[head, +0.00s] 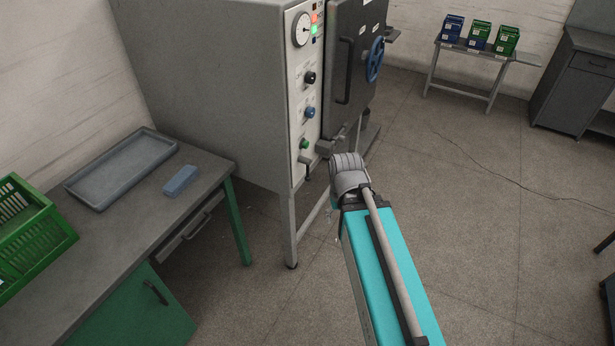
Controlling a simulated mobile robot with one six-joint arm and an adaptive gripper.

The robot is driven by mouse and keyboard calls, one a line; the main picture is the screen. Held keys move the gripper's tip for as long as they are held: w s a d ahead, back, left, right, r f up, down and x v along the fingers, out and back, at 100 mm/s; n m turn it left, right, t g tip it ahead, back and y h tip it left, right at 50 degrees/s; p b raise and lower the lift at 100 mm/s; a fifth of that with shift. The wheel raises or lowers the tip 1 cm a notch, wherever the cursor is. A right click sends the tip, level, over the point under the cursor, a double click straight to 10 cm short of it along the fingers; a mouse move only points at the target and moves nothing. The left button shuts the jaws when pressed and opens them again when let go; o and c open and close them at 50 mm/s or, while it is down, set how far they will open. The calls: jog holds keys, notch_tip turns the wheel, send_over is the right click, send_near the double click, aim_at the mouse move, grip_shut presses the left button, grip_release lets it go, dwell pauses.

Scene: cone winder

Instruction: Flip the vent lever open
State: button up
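The grey machine cabinet (215,80) stands at centre with a pale control panel (296,120) on its front edge. Low on the panel, below a green knob (304,144), a small dark lever (305,161) has its handle pointing down; it appears to be the vent lever, but its label is too small to read. My teal arm reaches up from the bottom right. My gripper (326,148) is at the far end of the grey wrist, just right of the lever and apparently apart from it. Its fingers are mostly hidden, so their opening is unclear.
A dark door (352,70) with a blue handwheel (375,60) is right of the panel. A bench with a grey tray (122,168), blue block (181,180) and green crate (30,235) stands left. Floor at right is clear before a small table (480,50) with boxes.

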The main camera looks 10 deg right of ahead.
jog(key=shift+w+f+b, duration=0.3)
jog(key=shift+f+b, duration=0.15)
jog(key=shift+f, duration=0.05)
jog(key=c, duration=0.4)
jog(key=shift+w+d+f+h+b, duration=0.1)
jog(key=shift+w+f+h+b, duration=0.5)
jog(key=shift+f+b, duration=0.25)
grip_shut()
jog(key=w+a+f+n+t+h+b, duration=0.35)
jog(key=w+f+h+b, duration=0.25)
jog(key=w+f+b, duration=0.65)
jog(key=w+a+f+n+t+h+b, duration=0.2)
jog(key=w+a+b, duration=0.4)
jog(key=b, duration=0.3)
jog(key=w+a+f+n+t+h+b, duration=0.2)
jog(key=w+a+t+b, duration=0.3)
jog(key=b, duration=0.5)
jog(key=shift+w+a+f+n+b, duration=0.3)
jog(key=shift+w+a+n, duration=0.55)
jog(key=shift+a, duration=0.25)
